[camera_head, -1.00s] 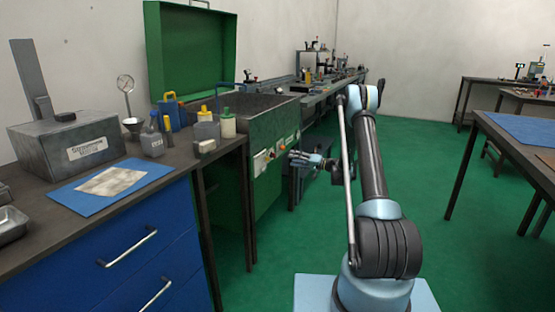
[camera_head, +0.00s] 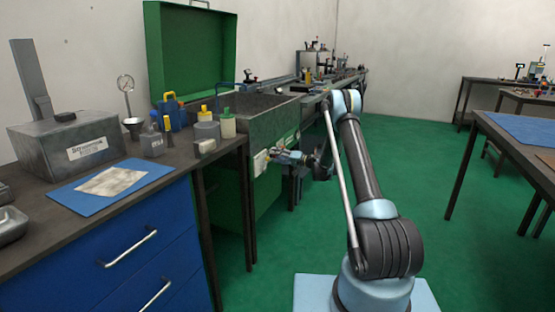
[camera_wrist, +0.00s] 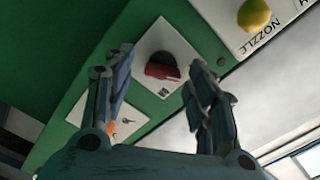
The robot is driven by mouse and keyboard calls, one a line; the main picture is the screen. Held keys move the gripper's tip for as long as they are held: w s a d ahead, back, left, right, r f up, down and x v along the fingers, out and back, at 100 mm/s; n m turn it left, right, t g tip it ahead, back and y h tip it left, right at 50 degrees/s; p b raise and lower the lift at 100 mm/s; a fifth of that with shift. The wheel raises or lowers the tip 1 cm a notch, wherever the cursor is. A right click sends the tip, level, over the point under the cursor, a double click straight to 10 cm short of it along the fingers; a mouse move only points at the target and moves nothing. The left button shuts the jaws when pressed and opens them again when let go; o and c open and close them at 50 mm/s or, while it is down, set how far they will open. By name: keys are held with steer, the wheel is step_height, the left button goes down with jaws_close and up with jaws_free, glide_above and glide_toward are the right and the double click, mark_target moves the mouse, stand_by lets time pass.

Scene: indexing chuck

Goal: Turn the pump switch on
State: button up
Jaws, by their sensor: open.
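In the wrist view a rotary switch with a dark round base and a red handle (camera_wrist: 163,70) sits on a white plate (camera_wrist: 150,42) on a green panel. A small label under it is too small to read, so I cannot confirm that it is the pump switch. The red handle lies roughly crosswise in the picture. My gripper (camera_wrist: 160,57) is open, its two fingers on either side of the switch in the picture. I cannot tell whether they touch it. In the head view my gripper (camera_head: 283,157) is close to the green cabinet's front (camera_head: 268,197) and hides most of its controls.
A yellow knob (camera_wrist: 254,15) on a plate marked NOZZLE is at the upper right of the wrist view. Another white plate (camera_wrist: 113,118) is at lower left. In the head view a blue-drawered bench (camera_head: 140,245) stands left; the green floor (camera_head: 420,170) is clear at right.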

steer(key=shift+c, duration=0.6)
steer(key=c, duration=0.9)
steer(key=shift+c, duration=0.3)
steer(key=m, duration=1.1)
steer(key=shift+f+m, duration=0.25)
steer(key=shift+m, duration=0.15)
steer(key=shift+o, duration=0.2)
